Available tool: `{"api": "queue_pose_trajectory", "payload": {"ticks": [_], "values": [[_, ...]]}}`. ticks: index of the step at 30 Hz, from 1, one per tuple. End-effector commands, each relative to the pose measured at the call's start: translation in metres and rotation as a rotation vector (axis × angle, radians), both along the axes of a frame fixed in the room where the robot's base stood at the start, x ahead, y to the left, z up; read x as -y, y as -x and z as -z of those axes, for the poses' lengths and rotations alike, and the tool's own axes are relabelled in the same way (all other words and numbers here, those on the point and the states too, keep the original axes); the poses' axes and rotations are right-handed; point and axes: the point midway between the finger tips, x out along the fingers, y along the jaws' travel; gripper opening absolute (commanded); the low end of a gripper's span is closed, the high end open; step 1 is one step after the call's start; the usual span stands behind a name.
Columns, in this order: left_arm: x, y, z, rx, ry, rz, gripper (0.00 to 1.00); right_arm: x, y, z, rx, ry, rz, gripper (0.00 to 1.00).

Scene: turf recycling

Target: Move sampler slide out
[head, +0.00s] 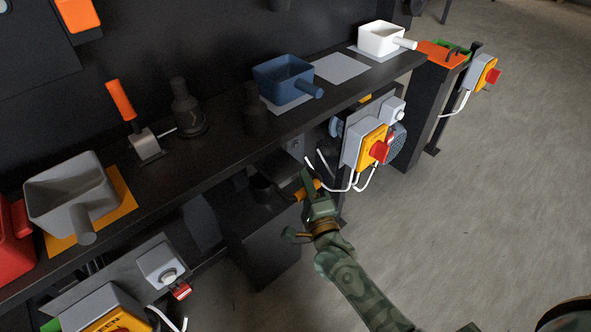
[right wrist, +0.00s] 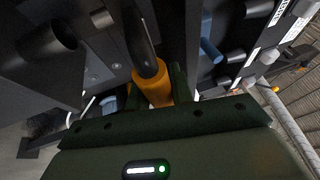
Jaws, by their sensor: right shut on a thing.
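My right gripper (head: 311,192) is below the front edge of the dark bench, near the middle of the head view. It is shut on an orange handle (head: 299,195), which looks like the sampler slide's grip. In the right wrist view the orange grip (right wrist: 152,90) sits between the two dark green fingers, and a black rod (right wrist: 143,40) runs on from it towards the machine. Most of the slide is hidden by the gripper and the dark housing, so I cannot tell how far out it is. My left gripper is not in view.
A yellow-grey switch box (head: 367,147) with a red knob and white cables is close right of the gripper. The bench (head: 215,150) above carries a grey scoop (head: 70,195), a blue scoop (head: 283,78) and a white scoop (head: 381,38). Open floor (head: 480,200) lies to the right.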

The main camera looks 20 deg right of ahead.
Motion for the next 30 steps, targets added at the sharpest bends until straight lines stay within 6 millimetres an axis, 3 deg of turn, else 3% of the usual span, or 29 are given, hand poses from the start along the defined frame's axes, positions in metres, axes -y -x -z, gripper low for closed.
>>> {"api": "queue_pose_trajectory", "payload": {"ticks": [8, 9, 11, 22, 26, 30], "values": [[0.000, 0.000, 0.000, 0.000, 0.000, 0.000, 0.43, 0.001, 0.004, 0.003, -0.002, -0.001, 0.001, 0.00], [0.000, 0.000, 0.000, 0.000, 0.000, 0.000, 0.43, 0.001, 0.004, 0.003, -0.003, -0.001, 0.001, 0.28], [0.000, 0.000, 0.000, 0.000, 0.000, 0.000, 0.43, 0.001, 0.003, 0.003, -0.002, -0.001, 0.001, 0.44], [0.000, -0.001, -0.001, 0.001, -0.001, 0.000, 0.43, 0.001, 0.008, 0.002, 0.000, -0.001, 0.001, 0.44], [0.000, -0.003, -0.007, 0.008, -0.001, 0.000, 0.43, -0.001, 0.029, 0.005, -0.002, -0.001, 0.000, 0.44], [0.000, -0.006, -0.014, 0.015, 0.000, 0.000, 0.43, -0.002, 0.065, 0.011, -0.002, 0.000, 0.000, 0.44]]}}
